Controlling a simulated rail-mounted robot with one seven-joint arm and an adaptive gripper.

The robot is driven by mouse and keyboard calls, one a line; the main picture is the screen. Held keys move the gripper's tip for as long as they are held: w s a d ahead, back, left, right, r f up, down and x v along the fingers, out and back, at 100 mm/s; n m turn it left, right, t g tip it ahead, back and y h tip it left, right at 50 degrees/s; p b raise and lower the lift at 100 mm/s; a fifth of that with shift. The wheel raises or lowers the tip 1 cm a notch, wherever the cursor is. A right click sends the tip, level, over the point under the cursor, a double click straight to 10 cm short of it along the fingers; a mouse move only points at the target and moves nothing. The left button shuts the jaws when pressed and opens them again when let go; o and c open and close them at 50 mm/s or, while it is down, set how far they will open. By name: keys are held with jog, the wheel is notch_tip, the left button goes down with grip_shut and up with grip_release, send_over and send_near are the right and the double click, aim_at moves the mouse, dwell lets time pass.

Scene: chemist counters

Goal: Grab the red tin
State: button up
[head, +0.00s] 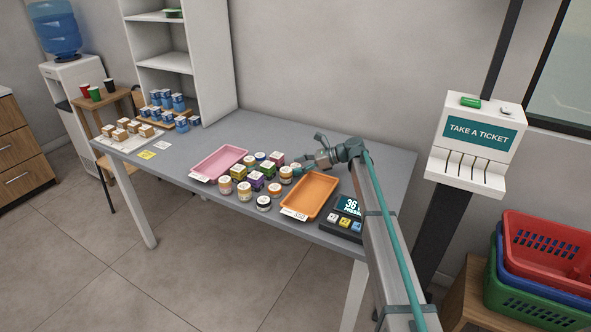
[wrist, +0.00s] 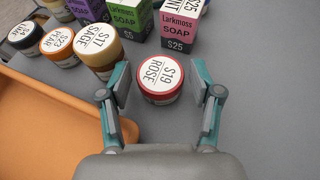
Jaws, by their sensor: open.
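The red tin (wrist: 160,82) is a short round tin with a red rim and a white lid lettered "S19 ROSE". In the wrist view it stands upright between the two fingertips of my gripper (wrist: 161,88). My gripper is open, with a finger on each side of the tin and visible gaps between. In the head view my gripper (head: 304,165) is at the right end of the group of tins and boxes, near the orange tray. I cannot clearly pick out the red tin there.
In the wrist view, a tin marked "S17 SAGE" (wrist: 98,45) is close by the left finger, and soap boxes (wrist: 180,22) stand just beyond. An orange tray (head: 310,196) and a pink tray (head: 218,163) flank the goods. Bare grey counter lies right in the wrist view.

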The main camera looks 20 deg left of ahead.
jog(key=shift+a, duration=0.1)
jog(key=c, duration=0.9)
